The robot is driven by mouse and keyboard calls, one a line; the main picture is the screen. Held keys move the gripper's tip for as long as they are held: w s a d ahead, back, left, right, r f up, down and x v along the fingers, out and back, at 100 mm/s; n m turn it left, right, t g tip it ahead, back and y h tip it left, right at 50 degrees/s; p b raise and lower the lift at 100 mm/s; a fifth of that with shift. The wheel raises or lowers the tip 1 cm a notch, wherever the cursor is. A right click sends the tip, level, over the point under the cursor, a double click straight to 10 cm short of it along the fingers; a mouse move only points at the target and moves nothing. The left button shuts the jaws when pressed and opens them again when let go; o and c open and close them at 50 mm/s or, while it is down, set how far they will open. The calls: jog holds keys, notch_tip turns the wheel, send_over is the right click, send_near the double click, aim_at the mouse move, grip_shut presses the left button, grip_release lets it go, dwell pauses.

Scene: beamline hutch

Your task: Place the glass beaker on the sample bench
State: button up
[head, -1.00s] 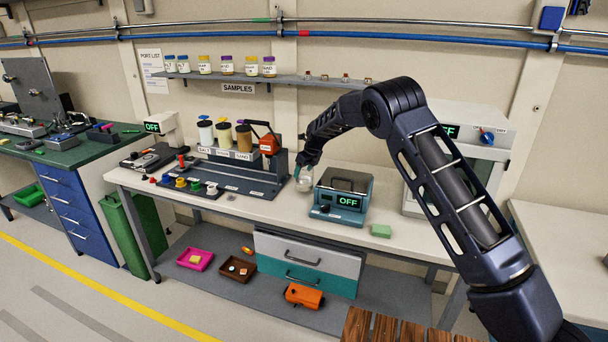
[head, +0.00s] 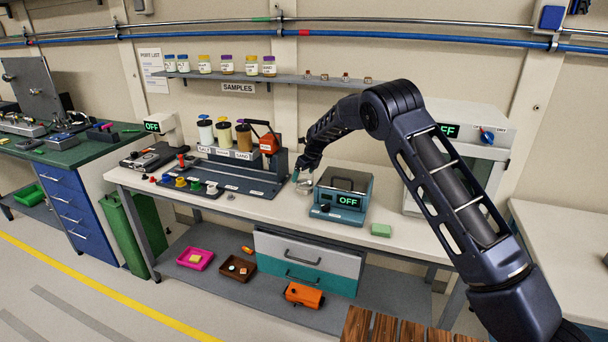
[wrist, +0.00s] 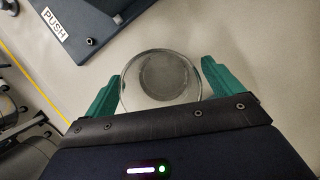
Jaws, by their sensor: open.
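The clear glass beaker (wrist: 160,78) stands on the pale top of the sample bench (head: 270,209), seen from above in the wrist view. In the head view the beaker (head: 304,187) is small and partly hidden by my gripper, just left of the teal balance. My gripper (wrist: 160,84) has its two green fingers apart, one on each side of the beaker. The fingers look close to its sides; I cannot tell whether either touches. My gripper (head: 302,176) also shows in the head view, low over the bench.
The teal balance (head: 342,198), reading OFF, stands right of the beaker. A dark rack (head: 235,178) with jars and an orange dispenser (head: 268,144) is to the left. A green block (head: 381,230) lies near the front edge. Bare bench shows in front of the rack.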

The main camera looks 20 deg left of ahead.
jog(key=v, duration=1.2)
jog(key=shift+r, duration=0.1)
jog(key=d+r+n, duration=0.3)
jog(key=d+r, duration=0.4)
jog(key=d, duration=0.4)
jog(key=d+r+n, duration=0.2)
jog(key=d+r, duration=0.4)
jog(key=d, duration=0.5)
jog(key=s+d+r+n+t, duration=0.1)
jog(key=s+d+r+n, duration=0.3)
jog(key=d, duration=0.6)
jog(key=s+d+r+n, duration=0.2)
jog(key=s+d+r, duration=0.3)
jog(key=d, duration=0.4)
jog(key=s+d+n+t+h, duration=0.15)
jog(key=s+d+n, duration=0.35)
jog(key=s+d, duration=0.9)
jog(key=s+d+f+n+h, duration=0.1)
jog(key=s+d+f+n, duration=0.2)
jog(key=s, duration=0.5)
jog(key=s+d+f+n+h, duration=0.1)
jog(key=s+d+f+n, duration=0.2)
jog(key=s, duration=0.6)
jog(key=d, duration=0.2)
jog(key=shift+s+d+n, duration=0.25)
jog(key=shift+d+n, duration=0.05)
jog(key=shift+d, duration=0.1)
